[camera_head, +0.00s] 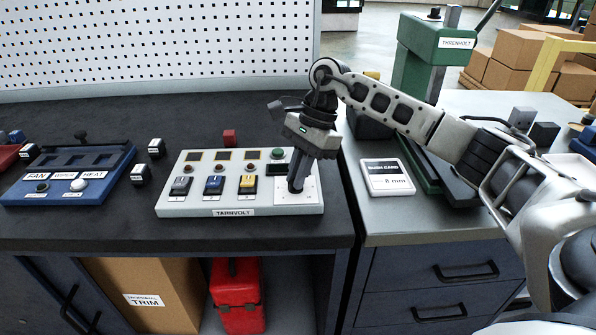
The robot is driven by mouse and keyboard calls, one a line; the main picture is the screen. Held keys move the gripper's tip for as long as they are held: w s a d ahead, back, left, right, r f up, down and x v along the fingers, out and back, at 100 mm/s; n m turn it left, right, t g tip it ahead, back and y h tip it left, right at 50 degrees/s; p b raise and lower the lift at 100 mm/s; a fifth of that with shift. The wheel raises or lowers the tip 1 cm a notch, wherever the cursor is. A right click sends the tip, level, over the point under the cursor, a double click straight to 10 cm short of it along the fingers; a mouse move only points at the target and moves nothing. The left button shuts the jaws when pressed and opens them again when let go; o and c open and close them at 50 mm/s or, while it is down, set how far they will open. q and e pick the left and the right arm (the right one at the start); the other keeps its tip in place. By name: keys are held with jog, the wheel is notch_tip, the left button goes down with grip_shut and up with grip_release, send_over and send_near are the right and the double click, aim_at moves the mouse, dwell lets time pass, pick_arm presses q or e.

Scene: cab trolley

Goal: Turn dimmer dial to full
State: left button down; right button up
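The light grey TARNVOLT panel (190,209) lies on the dark bench, with several coloured rocker switches in a row and a white square plate (311,190) at its right end. My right gripper (296,187) points down over this plate, its dark fingertips at or just above the plate's middle. No dial shows clearly there; the fingers cover that spot, so I cannot tell whether they hold a dial. A green round button (278,153) sits just behind the gripper. My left gripper is not in view.
A blue panel (105,181) marked FAN, WIPER and HEAT lies on the left, with small black blocks beside it. Dark bench top is clear in front of the panels.

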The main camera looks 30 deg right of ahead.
grip_shut()
